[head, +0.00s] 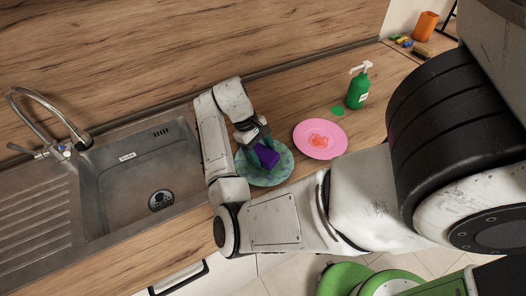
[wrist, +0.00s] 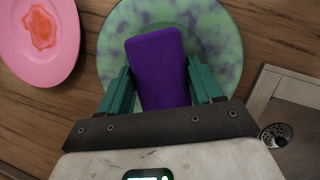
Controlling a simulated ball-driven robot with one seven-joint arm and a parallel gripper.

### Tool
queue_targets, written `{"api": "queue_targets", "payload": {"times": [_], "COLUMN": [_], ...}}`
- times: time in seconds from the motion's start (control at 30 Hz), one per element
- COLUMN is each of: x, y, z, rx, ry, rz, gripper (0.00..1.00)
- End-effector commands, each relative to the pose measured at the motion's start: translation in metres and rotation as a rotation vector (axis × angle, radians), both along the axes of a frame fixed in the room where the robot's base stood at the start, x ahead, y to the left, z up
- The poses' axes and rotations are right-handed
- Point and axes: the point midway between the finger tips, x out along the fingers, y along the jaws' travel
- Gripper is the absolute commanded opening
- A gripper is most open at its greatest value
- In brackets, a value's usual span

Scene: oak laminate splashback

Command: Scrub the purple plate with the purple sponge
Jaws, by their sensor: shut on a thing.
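The purple sponge (head: 266,156) is a dark block, and it fills the middle of the wrist view (wrist: 156,58). My gripper (head: 258,158) is shut on it, with a teal finger on each side in the wrist view (wrist: 160,86). The sponge is over a round green plate (head: 254,177) mottled with purple blotches, which also shows in the wrist view (wrist: 221,28). I cannot tell whether the sponge touches it. No plain purple plate is in view. The gripper and sponge hide part of the mottled plate.
A pink plate (head: 303,141) with an orange-red stain lies to the right in the head view. A green soap bottle (head: 357,91) stands behind it, by a green patch (head: 337,110). The steel sink (head: 118,190) and faucet (head: 52,118) are left. An orange cup (head: 425,26) stands far right.

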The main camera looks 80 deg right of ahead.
Motion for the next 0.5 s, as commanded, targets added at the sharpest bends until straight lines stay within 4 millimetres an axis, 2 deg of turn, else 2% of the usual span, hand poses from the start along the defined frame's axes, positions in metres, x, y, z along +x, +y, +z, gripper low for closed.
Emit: {"api": "queue_targets", "payload": {"times": [0.3,0.5], "x": [-0.012,-0.008], "y": [0.006,0.004], "z": [0.000,0.000], "rx": [0.002,0.002], "ry": [0.001,0.001], "rz": [0.000,0.000], "gripper": [0.40,0.40]}}
